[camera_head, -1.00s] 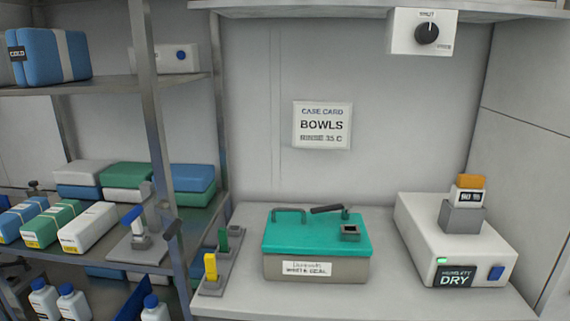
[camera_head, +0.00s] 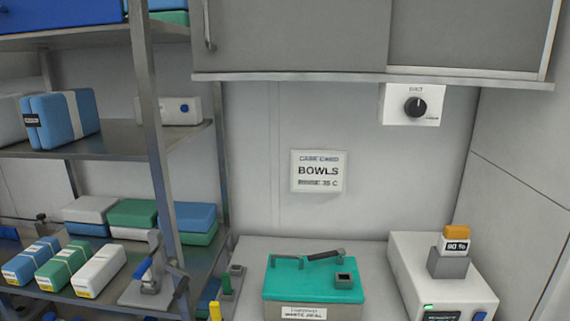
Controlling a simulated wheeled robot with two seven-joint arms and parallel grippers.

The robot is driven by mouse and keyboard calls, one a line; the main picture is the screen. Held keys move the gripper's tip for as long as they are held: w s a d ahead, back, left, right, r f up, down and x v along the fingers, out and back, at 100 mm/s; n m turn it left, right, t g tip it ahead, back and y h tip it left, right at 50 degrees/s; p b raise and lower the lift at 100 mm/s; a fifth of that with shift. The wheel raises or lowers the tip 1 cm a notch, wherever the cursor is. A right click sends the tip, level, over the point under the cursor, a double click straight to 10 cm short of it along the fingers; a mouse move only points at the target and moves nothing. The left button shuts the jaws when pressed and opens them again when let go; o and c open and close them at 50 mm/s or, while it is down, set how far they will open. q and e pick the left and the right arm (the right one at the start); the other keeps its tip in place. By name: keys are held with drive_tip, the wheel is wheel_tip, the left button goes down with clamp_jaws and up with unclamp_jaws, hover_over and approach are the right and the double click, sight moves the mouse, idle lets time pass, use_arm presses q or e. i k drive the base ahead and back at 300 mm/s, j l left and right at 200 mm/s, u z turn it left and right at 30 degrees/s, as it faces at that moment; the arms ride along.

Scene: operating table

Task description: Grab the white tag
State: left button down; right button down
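I cannot single out a loose white tag for certain. A tag rack stands at the left end of the counter, with a yellow tag (camera_head: 215,311) and a green tag (camera_head: 227,285) upright in it; the rack is partly cut off by the bottom edge. The slot block (camera_head: 236,271) behind them shows no tag. A teal-lidded box (camera_head: 312,279) on the counter bears a white label (camera_head: 304,312) on its front. Neither of my grippers is in view.
A white dryer (camera_head: 420,266) at right carries a grey holder with an orange-and-white block (camera_head: 454,239). A metal shelf (camera_head: 110,150) at left holds wrapped packs and a small device with a blue lever (camera_head: 143,268). A card reading BOWLS (camera_head: 318,171) hangs on the wall; cabinets (camera_head: 300,35) hang above.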

sight(147, 279)
drive_tip(key=i+j+u, duration=0.15)
drive_tip(key=j, duration=0.3)
drive_tip(key=i+j+u, duration=0.15)
drive_tip(key=j, duration=0.25)
drive_tip(key=i+j+u, duration=0.15)
drive_tip(key=j, duration=0.25)
